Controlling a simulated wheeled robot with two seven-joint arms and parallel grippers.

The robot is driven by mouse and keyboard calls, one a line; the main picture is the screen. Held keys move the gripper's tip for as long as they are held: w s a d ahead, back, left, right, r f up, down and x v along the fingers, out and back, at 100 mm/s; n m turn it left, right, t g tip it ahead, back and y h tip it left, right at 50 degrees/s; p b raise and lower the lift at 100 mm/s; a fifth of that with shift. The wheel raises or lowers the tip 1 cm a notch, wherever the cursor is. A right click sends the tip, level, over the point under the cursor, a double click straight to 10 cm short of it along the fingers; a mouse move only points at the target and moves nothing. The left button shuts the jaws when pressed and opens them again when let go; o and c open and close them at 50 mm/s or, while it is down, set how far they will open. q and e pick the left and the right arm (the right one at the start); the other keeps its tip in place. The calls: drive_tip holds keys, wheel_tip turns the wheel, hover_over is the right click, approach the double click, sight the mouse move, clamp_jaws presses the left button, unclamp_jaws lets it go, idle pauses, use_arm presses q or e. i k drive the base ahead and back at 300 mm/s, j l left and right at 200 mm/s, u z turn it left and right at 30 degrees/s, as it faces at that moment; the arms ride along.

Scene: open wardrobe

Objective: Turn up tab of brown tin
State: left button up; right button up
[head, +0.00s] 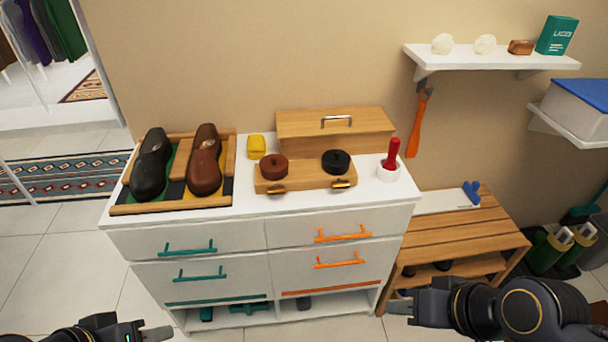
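The brown tin (273,166) is a round reddish-brown tin with a small knob-like piece on top. It sits at the left of a wooden holder (306,180) on the white dresser. A brass-coloured tab (277,190) shows on the holder's front below it; whether it is turned up I cannot tell. A black tin (337,162) sits at the right, with another brass tab (344,184) below it. My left gripper (155,332) is at the bottom left edge and my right gripper (402,307) is low at the right, both well away from the tins. Their finger openings are unclear.
On the dresser (250,215), a tray (170,209) with dark and brown shoes stands left, a yellow block (256,147) and a wooden box (338,129) behind, and a red-handled tool (392,153) in a white cup right. A slatted bench (465,235) stands beside the dresser.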

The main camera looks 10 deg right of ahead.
sight(276, 190)
drive_tip(key=j+z, duration=0.2)
drive_tip(key=j, duration=0.5)
drive_tip(key=j+z, duration=0.25)
drive_tip(key=j, duration=0.45)
drive_tip(key=k+j+z, duration=0.2)
drive_tip(key=j, duration=0.45)
drive_tip(key=i, duration=0.1)
